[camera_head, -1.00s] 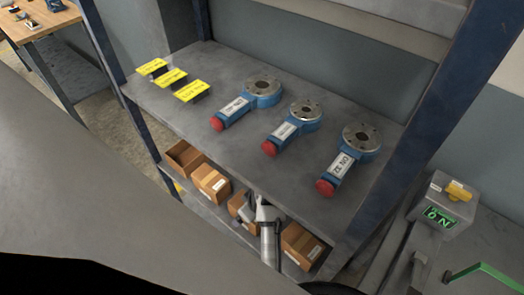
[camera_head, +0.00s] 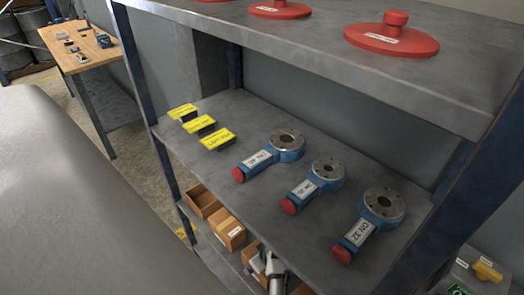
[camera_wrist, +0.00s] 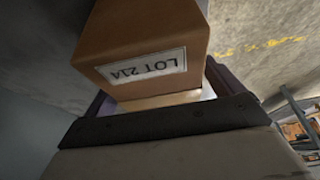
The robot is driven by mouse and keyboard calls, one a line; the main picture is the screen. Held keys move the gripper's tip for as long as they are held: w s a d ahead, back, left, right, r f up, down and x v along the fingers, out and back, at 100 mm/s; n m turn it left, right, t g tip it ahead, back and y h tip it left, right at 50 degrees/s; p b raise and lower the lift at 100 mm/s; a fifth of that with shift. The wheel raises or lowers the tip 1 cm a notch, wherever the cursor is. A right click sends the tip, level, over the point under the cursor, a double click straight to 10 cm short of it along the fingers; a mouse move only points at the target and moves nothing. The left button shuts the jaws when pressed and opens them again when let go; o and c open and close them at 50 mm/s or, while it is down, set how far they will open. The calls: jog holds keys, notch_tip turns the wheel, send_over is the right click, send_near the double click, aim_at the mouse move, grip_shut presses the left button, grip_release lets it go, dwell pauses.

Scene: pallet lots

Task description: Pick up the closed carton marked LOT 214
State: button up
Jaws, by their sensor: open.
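The closed brown carton marked LOT 214 (camera_wrist: 150,50) fills the upper middle of the wrist view, close up. Its white label reads upside down there. My gripper (camera_head: 268,268) is open and shows in the head view at the lower shelf, right by a brown carton (camera_head: 256,262) that it partly hides. I cannot read that carton's label in the head view. In the wrist view a dark part of my gripper crosses below the LOT 214 carton; whether it touches the carton cannot be told.
Left of my gripper on the lower shelf are a closed carton (camera_head: 230,234) and an open carton (camera_head: 203,202). Another carton (camera_head: 302,289) is at the right, cut off by the frame. The shelf above (camera_head: 250,185) bears blue valves and yellow signs, and overhangs them.

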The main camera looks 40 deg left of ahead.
jog(key=shift+f, duration=0.25)
dwell(0.5)
jog(key=c, duration=1.3)
